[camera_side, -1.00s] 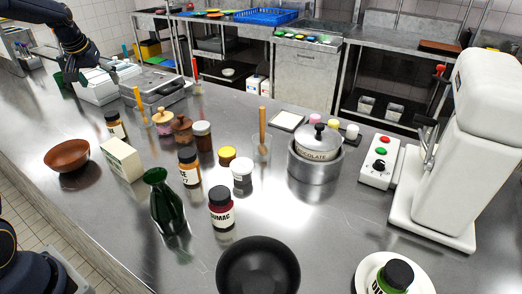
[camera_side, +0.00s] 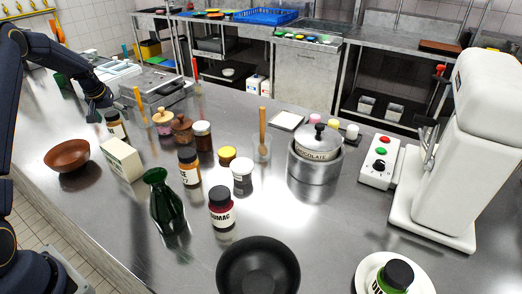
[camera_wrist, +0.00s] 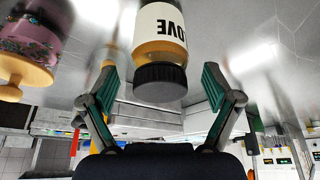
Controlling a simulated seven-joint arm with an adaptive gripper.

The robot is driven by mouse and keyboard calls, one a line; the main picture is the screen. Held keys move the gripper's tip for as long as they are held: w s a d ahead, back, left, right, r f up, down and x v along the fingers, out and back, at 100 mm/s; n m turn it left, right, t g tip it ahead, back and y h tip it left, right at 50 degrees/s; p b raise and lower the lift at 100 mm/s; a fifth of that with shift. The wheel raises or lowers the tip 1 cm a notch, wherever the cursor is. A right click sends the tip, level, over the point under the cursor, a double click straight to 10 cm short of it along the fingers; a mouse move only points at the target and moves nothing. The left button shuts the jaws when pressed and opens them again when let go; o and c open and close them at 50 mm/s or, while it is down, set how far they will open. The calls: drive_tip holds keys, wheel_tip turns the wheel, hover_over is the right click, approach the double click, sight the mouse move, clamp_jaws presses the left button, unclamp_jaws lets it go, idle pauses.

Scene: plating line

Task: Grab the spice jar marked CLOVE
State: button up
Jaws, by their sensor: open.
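The spice jar (camera_wrist: 160,35) shows upside down in the wrist view, with the letters LOVE readable on its white label and a black ribbed cap (camera_wrist: 160,82). In the side view the same jar (camera_side: 117,130) stands at the left of the counter, its cap partly hidden by my gripper (camera_side: 98,112). In the wrist view my gripper (camera_wrist: 159,76) is open, with one finger on each side of the cap and visible gaps between. It holds nothing.
A pink patterned jar with a wooden lid (camera_wrist: 38,35) is close by. A cream carton (camera_side: 122,160) and a brown bowl (camera_side: 67,156) stand nearer the front. An orange-handled utensil (camera_side: 140,103) rises just right of the jar. Steel trays (camera_side: 155,85) lie behind.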

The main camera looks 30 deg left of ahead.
drive_tip(key=x, duration=0.2)
drive_tip(key=shift+w+f, duration=0.1)
drive_tip(key=shift+f, duration=0.15)
drive_tip(key=c, duration=1.5)
drive_tip(key=shift+o, duration=0.2)
drive_tip(key=shift+r, duration=0.1)
